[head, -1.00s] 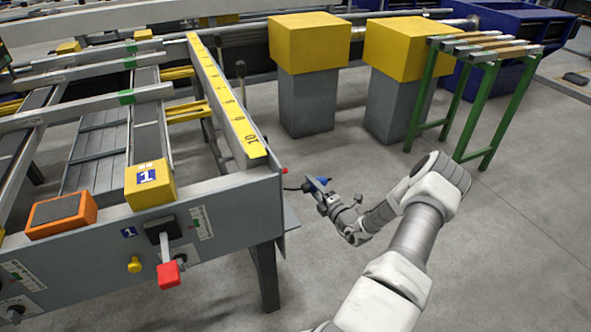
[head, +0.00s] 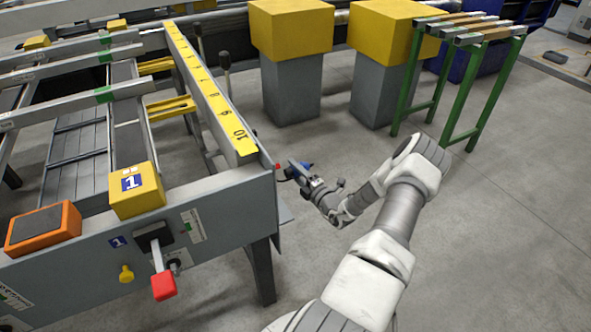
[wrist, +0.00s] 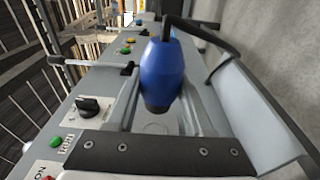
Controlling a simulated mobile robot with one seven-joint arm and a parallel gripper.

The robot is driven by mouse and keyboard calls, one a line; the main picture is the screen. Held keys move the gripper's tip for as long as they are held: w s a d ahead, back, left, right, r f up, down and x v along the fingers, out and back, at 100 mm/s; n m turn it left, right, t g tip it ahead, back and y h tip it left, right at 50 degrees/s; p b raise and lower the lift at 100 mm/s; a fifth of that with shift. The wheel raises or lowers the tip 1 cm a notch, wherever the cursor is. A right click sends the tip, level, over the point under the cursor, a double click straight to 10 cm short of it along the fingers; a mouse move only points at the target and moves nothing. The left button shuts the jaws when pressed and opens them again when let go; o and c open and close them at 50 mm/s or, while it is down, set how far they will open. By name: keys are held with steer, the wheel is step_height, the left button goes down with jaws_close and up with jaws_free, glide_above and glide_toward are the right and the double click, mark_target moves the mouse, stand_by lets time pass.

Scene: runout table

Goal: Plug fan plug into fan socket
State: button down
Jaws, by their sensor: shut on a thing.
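The blue plug (wrist: 165,68) fills the middle of the wrist view, with a black cable running from its top. My gripper (wrist: 158,100) is shut on it; the plug's dark narrow end points down the picture. In the head view, my gripper (head: 297,174) is small, just right of the table's end face, with a bit of the blue plug (head: 306,166) showing beside it. I cannot make out the fan socket for certain in either view.
In the wrist view, a grey panel carries a black knob (wrist: 90,108) and coloured buttons close left of the plug. The grey runout table (head: 225,200) stands left of my arm. Yellow-topped pedestals (head: 292,30) and a green stand (head: 470,85) are behind. Floor at right is clear.

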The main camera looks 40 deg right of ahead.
steer(key=shift+w+a+p, duration=0.25)
steer(key=shift+a+p, duration=0.1)
steer(key=shift+a, duration=0.55)
steer(key=shift+w+a+p, duration=0.2)
steer(key=shift+a+p, duration=0.1)
steer(key=shift+a, duration=0.6)
steer(key=shift+w+a+p, duration=0.25)
steer(key=shift+a+p, duration=0.1)
steer(key=shift+a, duration=0.55)
steer(key=shift+w+a+p, duration=0.2)
steer(key=shift+a+p, duration=0.3)
steer(key=shift+a, duration=0.4)
steer(key=shift+w+a+p, duration=0.2)
steer(key=shift+a+p, duration=0.25)
steer(key=shift+a, duration=0.45)
steer(key=shift+c, duration=1)
jaws_free()
steer(key=s+a+p, duration=0.1)
steer(key=s+p, duration=0.2)
steer(key=s, duration=1.4)
steer(key=shift+s+a, duration=0.2)
steer(key=shift+f, duration=0.1)
